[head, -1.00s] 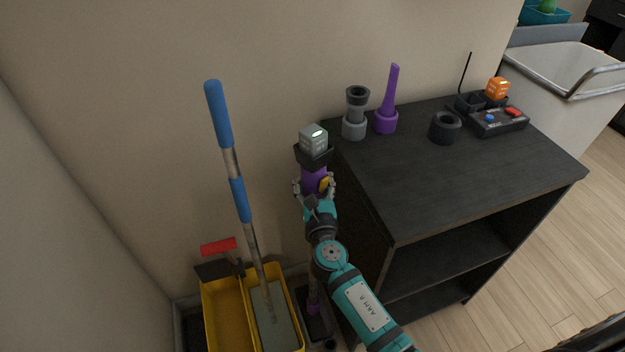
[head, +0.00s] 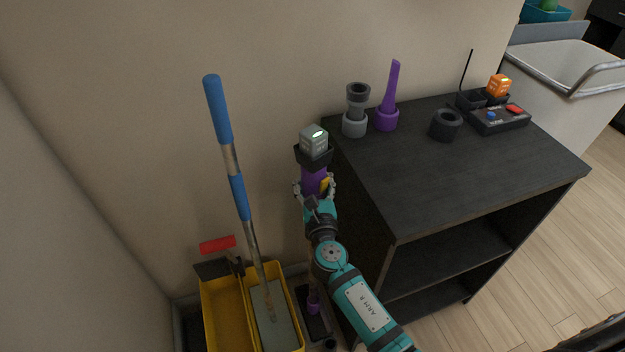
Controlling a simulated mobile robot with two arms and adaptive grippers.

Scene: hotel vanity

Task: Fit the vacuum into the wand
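The handheld vacuum (head: 314,180) has a purple body, a black upper part and a grey block with a green light on top. It is upright beside the left side of the black cabinet. My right gripper (head: 315,190) is closed around its purple body. The wand's upper end and any joint with the vacuum are hidden by the gripper and arm. My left gripper is not in view.
On the black cabinet top (head: 440,190) stand a grey nozzle (head: 356,110), a purple crevice nozzle (head: 389,100), a black ring (head: 445,125) and a black control box (head: 498,118) with an orange block (head: 498,86). A yellow bucket (head: 222,312) and blue-handled mop (head: 219,110) stand left.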

